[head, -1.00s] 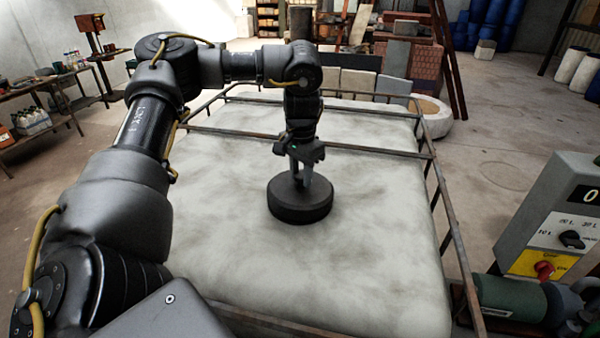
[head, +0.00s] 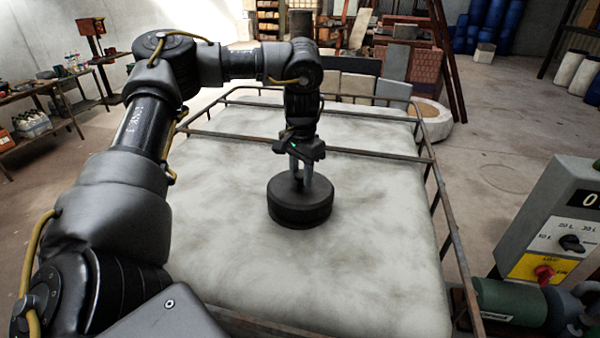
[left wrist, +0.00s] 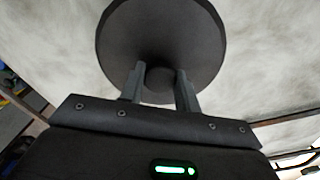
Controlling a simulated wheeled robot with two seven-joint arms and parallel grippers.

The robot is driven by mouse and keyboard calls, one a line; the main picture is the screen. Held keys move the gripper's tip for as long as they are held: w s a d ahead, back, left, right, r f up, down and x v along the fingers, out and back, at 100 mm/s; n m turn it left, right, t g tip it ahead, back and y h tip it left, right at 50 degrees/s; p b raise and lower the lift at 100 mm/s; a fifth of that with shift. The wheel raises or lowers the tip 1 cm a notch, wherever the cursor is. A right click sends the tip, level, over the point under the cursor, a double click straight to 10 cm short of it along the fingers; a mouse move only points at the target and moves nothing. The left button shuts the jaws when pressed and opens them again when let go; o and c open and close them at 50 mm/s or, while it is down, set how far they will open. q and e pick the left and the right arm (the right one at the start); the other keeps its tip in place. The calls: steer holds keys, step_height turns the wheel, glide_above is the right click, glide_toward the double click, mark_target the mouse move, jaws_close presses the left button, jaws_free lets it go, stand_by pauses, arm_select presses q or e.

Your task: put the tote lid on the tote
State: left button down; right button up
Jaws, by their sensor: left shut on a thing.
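The tote (head: 230,250) is a large, whitish, stained plastic tank in a rusty metal cage, filling the middle of the head view. The tote lid (head: 300,205) is a black round disc with a central knob, at the middle of the tote's top. The left wrist view shows the lid (left wrist: 120,45) from above. My left gripper (head: 301,176) points down and is shut on the lid's knob (left wrist: 159,80). The tote's opening is hidden under the lid. I cannot tell whether the lid is seated or turned on its threads. My right gripper is not in view.
Cage bars (head: 370,153) cross the tote's top behind the lid. A control box (head: 555,225) with a red knob and a green motor (head: 510,302) stand at the right. A bench with bottles (head: 30,125) is at the far left. The tote's top around the lid is clear.

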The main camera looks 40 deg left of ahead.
mark_target(301, 174)
arm_select(q)
steer(key=shift+f+b, duration=0.4)
steer(key=shift+f, duration=0.4)
stand_by(0.5)
steer(key=shift+r, duration=0.3)
steer(key=shift+r+p, duration=0.4)
steer(key=shift+r, duration=0.15)
steer(key=shift+f+b, duration=0.4)
steer(key=shift+f, duration=0.45)
stand_by(0.6)
steer(key=c, duration=1.3)
jaws_free()
steer(key=shift+r+p, duration=0.45)
steer(key=shift+r, duration=5.1)
